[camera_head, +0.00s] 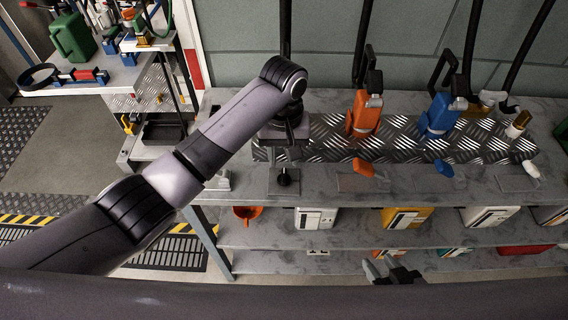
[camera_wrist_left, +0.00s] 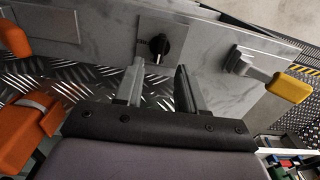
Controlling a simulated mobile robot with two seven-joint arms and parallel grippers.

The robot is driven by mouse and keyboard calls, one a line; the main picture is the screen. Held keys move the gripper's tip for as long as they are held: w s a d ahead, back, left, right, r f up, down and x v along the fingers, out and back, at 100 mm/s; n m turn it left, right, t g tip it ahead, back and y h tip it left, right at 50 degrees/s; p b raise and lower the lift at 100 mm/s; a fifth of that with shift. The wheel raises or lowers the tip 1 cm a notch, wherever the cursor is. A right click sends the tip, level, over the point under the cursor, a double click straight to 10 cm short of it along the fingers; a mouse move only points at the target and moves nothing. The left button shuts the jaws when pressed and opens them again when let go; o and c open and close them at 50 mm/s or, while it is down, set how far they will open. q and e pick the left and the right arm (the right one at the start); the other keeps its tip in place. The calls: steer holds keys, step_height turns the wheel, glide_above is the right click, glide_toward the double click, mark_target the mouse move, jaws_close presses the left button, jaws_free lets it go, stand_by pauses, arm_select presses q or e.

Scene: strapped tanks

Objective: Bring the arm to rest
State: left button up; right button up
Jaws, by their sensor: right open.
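An orange tank (camera_head: 365,114) and a blue tank (camera_head: 441,115) stand to the right of this gripper. My right gripper (camera_head: 392,270) is at the bottom, open and empty, in front of the lower shelves.
An orange lever (camera_head: 363,167), a blue lever (camera_head: 443,168) and a white lever (camera_head: 531,169) lie along the bench front. A yellow lever (camera_wrist_left: 288,88) shows in the left wrist view. Boxes fill the shelves below. A green can (camera_head: 73,38) stands on another table, back left.

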arm_select(q)
steer(key=shift+r, duration=0.7)
steer(key=s+a+f+m+t+h, duration=0.1)
steer(key=s+a+f+h, duration=0.1)
steer(key=s+a+f, duration=0.3)
steer(key=s+a+f+h, duration=0.1)
steer(key=s+a+f, duration=0.1)
steer(key=s+f, duration=0.35)
steer(key=s+a+r+m+t+y, duration=0.1)
steer(key=s+a+r+t+y, duration=0.3)
steer(key=s+a, duration=1.2)
steer(key=w+d+f+t+h, duration=0.3)
steer(key=w+f+t, duration=0.2)
steer(key=w+f, duration=0.2)
steer(key=shift+d+f+m+t, duration=0.2)
steer(key=shift+f+m+t, duration=0.1)
steer(key=shift+f, duration=0.35)
